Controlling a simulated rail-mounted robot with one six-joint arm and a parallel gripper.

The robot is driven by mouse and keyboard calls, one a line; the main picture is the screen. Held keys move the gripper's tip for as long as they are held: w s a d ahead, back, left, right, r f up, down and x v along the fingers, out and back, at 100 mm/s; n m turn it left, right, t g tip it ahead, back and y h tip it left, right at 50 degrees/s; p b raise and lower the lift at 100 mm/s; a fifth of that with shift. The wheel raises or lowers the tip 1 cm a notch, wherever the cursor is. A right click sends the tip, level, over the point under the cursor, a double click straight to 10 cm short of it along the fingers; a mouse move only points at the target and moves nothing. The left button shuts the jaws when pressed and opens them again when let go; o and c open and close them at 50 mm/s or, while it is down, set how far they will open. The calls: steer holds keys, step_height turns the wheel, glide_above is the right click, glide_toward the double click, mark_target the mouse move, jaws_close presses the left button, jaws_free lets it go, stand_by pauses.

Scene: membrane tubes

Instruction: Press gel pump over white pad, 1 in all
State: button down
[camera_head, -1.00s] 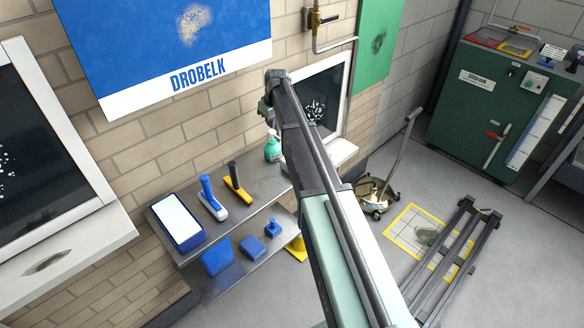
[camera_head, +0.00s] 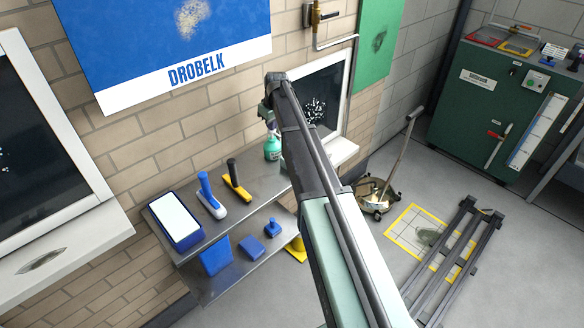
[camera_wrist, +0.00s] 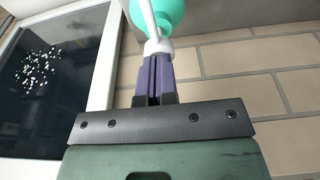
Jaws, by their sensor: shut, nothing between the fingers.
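The green pump bottle (camera_head: 272,148) stands at the back right of the grey shelf, against the brick wall. In the wrist view its green body and white pump head (camera_wrist: 158,46) show at the top edge, partly cut off. My gripper (camera_wrist: 156,58) is shut and empty, its purple fingertips at the white pump head; I cannot tell whether they touch it. In the head view my gripper (camera_head: 268,122) is just above the bottle, partly hidden by my arm. The white pad (camera_head: 174,218) lies in a blue tray at the left of the shelf, apart from the bottle.
A blue-and-white brush (camera_head: 211,198) and a yellow brush (camera_head: 236,183) lie between tray and bottle. The lower shelf holds blue items (camera_head: 215,256). A dark window (camera_head: 322,95) is behind my arm. A mop bucket (camera_head: 375,196) stands on the floor.

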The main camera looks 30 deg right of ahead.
steer(key=shift+f+b, duration=0.6)
steer(key=shift+f, duration=0.1)
steer(key=shift+r, duration=0.1)
steer(key=shift+r+p, duration=1.7)
steer(key=shift+p, duration=0.15)
step_height(320, 180, up, 6)
steer(key=p, duration=0.6)
